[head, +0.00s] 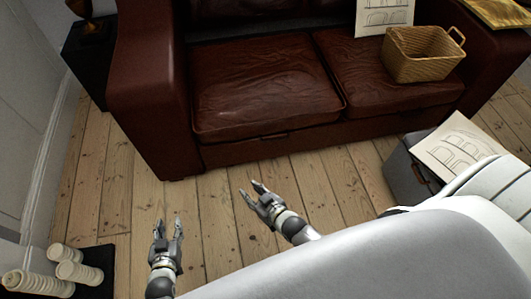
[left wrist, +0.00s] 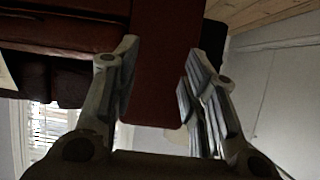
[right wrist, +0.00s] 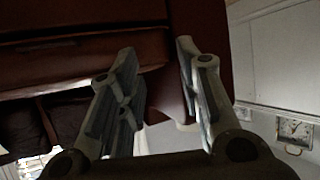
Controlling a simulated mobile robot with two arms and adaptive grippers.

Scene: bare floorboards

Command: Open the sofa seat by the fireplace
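The dark red leather sofa (head: 160,85) stands ahead of me, with a left seat (head: 262,88) and a right seat (head: 385,85). Both seats lie flat and look closed. A small dark tab (head: 273,136) shows on the front below the left seat. My left gripper (head: 167,226) is open and empty over the floor, in front of the left armrest. My right gripper (head: 250,190) is open and empty, in front of the left seat and apart from it. Both wrist views show spread fingers with the sofa beyond. No fireplace can be made out.
A wicker basket (head: 424,53) and a drawing sheet (head: 384,15) are on the right seat. A grey box (head: 402,172) with another sheet (head: 458,147) stands on the floor at right. Cream candles (head: 78,271) stand at lower left. Floorboards before the left seat are clear.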

